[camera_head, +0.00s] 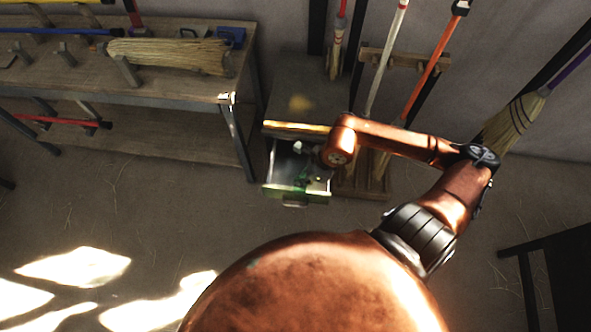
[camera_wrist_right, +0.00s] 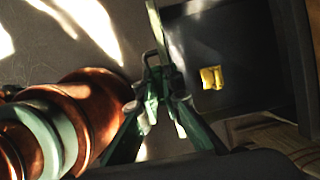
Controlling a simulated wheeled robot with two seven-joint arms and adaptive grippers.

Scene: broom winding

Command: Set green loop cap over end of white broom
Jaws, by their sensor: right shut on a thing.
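The white broom (camera_head: 386,55) leans upright in a wooden rack against the back wall, its shaft running out of the top of the head view. My right gripper (camera_head: 309,179) reaches down at the open drawer (camera_head: 270,188) of a small cabinet. In the right wrist view its green-tinted fingers (camera_wrist_right: 162,78) are shut at the drawer's front wall (camera_wrist_right: 156,28), beside the handle (camera_wrist_right: 148,58), and appear to pinch that wall. The contact itself is partly hidden. I cannot make out a green loop cap. My left gripper is not in view.
A yellow piece (camera_wrist_right: 211,77) lies in the drawer. An orange-handled broom (camera_head: 432,68) stands close right of the white one. A workbench (camera_head: 180,89) with a straw broom head (camera_head: 170,54) is at left. A dark table (camera_head: 565,262) is at right. The floor before the cabinet is open.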

